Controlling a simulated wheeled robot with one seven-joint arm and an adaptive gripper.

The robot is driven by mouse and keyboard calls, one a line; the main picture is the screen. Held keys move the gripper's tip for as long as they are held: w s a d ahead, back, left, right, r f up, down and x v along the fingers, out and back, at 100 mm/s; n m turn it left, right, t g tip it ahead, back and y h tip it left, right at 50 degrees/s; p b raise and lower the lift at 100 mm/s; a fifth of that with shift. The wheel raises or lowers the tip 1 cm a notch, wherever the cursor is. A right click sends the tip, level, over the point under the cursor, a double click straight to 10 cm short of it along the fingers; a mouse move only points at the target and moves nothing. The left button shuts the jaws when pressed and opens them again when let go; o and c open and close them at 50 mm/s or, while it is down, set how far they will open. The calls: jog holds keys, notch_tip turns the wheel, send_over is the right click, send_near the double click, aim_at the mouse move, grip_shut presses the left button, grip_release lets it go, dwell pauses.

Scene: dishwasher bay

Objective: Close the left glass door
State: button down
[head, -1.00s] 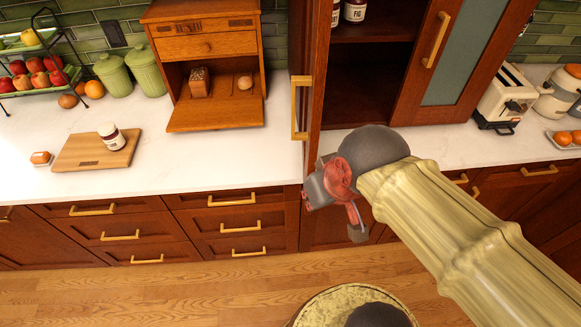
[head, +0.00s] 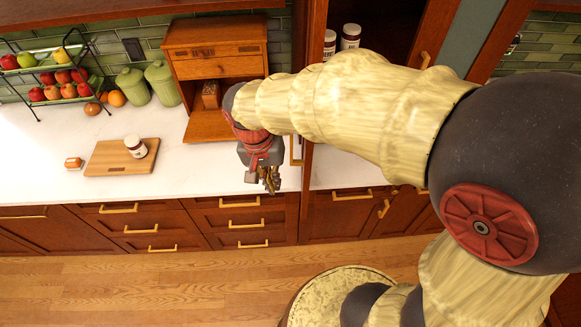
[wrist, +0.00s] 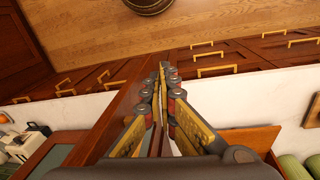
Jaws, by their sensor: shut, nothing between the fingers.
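The left glass door (head: 314,40) stands open toward me, seen nearly edge-on in the head view; its glass is hidden. Its brass handle (head: 296,152) shows partly on its left side, behind my arm. In the wrist view a wooden door edge (wrist: 118,108), apparently this door, runs close along the left of the fingers. My gripper (head: 270,186) is shut and empty, pointing down over the counter's front edge, left of the door. It also shows in the wrist view (wrist: 163,72). I cannot tell whether it touches the door.
The right glass door (head: 475,35) is also open. Jars (head: 350,36) stand inside the cabinet. A wooden bread box (head: 215,65) sits behind my gripper, with green canisters (head: 162,83) to its left. A cutting board (head: 107,158) holds a jar. The counter between is clear.

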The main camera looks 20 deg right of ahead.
jog(key=w+a+m+g+h+p, duration=0.15)
jog(key=w+m+p, duration=0.45)
jog(key=m, duration=1.1)
jog(key=s+d+f+p, duration=0.2)
jog(key=d+f, duration=0.5)
jog(key=f, duration=0.2)
jog(key=shift+s+d+h, duration=0.2)
jog(key=shift+d+h, duration=0.05)
jog(key=shift+h, duration=0.2)
jog(key=shift+d, duration=0.1)
